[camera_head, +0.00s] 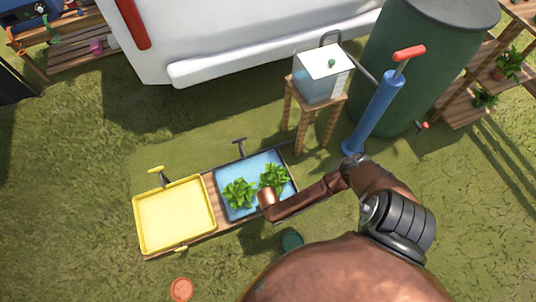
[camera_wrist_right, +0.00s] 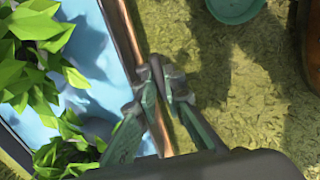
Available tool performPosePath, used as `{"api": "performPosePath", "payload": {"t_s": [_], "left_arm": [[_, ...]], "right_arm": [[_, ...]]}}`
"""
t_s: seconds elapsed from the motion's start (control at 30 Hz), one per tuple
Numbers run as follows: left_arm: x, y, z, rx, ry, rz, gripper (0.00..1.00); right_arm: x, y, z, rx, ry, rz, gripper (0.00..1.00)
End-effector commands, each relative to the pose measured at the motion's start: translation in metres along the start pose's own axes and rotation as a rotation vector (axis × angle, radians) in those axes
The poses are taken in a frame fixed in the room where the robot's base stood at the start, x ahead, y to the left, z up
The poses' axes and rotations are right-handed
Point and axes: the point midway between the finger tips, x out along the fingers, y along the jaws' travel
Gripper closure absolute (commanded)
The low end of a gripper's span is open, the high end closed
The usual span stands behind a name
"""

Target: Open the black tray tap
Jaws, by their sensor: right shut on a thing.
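The black tray (camera_head: 221,196) holds blue water and two leafy green plants (camera_head: 239,193). Its near edge also runs down the wrist view (camera_wrist_right: 125,45). My right arm reaches over the tray's near right side in the head view and hides part of that edge. In the wrist view my right gripper (camera_wrist_right: 168,88) is shut just outside the tray's edge, on a small dark piece that looks like the black tray tap (camera_wrist_right: 156,68). The fingers cover most of it, so its turn cannot be told. My left gripper is out of view.
A yellow tray (camera_head: 175,215) stands left of the black tray on the wooden stand. A green pot (camera_head: 292,241) and an orange pot (camera_head: 181,290) are on the grass nearby. A blue pump (camera_head: 377,110) and a dark green barrel (camera_head: 418,60) stand behind right.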

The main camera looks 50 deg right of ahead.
Motion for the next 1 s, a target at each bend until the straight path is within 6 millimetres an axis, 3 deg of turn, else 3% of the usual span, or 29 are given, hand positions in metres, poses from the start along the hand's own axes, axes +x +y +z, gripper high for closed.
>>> {"api": "performPosePath", "payload": {"t_s": [0.2,0.37,0.7,1.0], "left_arm": [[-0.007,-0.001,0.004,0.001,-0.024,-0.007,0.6],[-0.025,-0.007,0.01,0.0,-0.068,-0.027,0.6],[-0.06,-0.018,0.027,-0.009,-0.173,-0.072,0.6],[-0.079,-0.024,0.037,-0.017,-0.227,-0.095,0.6]], "right_arm": [[-0.002,0.001,0.0,-0.058,-0.001,0.002,1.0],[-0.002,0.001,0.0,-0.157,-0.001,0.003,1.0],[-0.002,0.002,0.001,-0.465,-0.002,0.003,1.0],[-0.001,0.002,0.001,-0.75,-0.003,0.002,1.0]]}}
